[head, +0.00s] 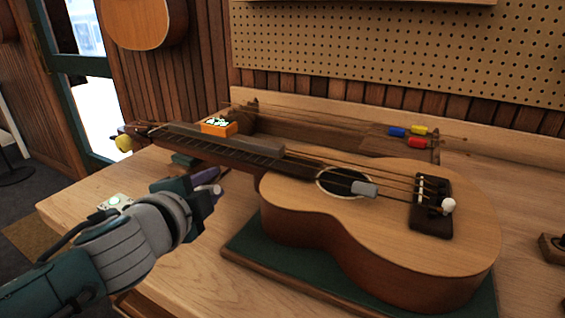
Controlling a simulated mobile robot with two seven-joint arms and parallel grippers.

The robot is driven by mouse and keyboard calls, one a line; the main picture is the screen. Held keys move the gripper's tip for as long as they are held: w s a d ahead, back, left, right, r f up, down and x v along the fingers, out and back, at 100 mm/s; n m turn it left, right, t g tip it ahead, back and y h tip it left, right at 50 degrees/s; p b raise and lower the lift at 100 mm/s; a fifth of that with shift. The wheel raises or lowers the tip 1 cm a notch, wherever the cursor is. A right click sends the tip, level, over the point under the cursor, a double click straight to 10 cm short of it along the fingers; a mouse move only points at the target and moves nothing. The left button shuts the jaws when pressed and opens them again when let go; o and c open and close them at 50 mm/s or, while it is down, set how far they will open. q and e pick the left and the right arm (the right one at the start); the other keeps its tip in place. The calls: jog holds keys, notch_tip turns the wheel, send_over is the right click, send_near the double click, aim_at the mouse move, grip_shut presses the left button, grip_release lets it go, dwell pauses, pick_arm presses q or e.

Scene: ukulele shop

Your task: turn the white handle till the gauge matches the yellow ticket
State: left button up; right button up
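A ukulele (400,225) lies face up on a green pad, its neck pointing to the back left. A white round knob (448,205) sits at its bridge; I cannot tell if this is the white handle. A pale yellow knob (124,143) shows at the headstock. An orange box (218,127) with a lit green-white face stands behind the neck; it may be the gauge. I make out no yellow ticket. My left gripper (213,187) is in front of the neck, left of the body, apart from both knobs; its finger gap is unclear. My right gripper is out of view.
The green pad (245,243) lies on a wooden bench (85,197). A small pale device (115,202) sits behind my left wrist. Blue, yellow and red-handled tools (418,131) lie in a tray at the back. A pegboard (400,50) stands behind.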

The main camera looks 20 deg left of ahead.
pick_arm(q)
jog(key=p+v, duration=0.1)
jog(key=v, duration=0.8)
jog(key=s+d+r+n+g+h+p, duration=0.1)
jog(key=s+d+r+n+g+p, duration=0.2)
jog(key=s, duration=0.4)
jog(key=s+d+r+n+g+h+p, duration=0.1)
jog(key=s+d+r+n+g+p, duration=0.1)
jog(key=s+n+g+p, duration=0.3)
jog(key=s+d+r+n+g+h+p, duration=0.1)
jog(key=s+d+r+n+g, duration=0.15)
jog(key=s, duration=0.55)
notch_tip(320, 180, up, 35)
jog(key=p, duration=3.5)
jog(key=shift+w+d+p, duration=0.2)
jog(key=shift+w+p, duration=0.05)
jog(key=shift+p, duration=0.05)
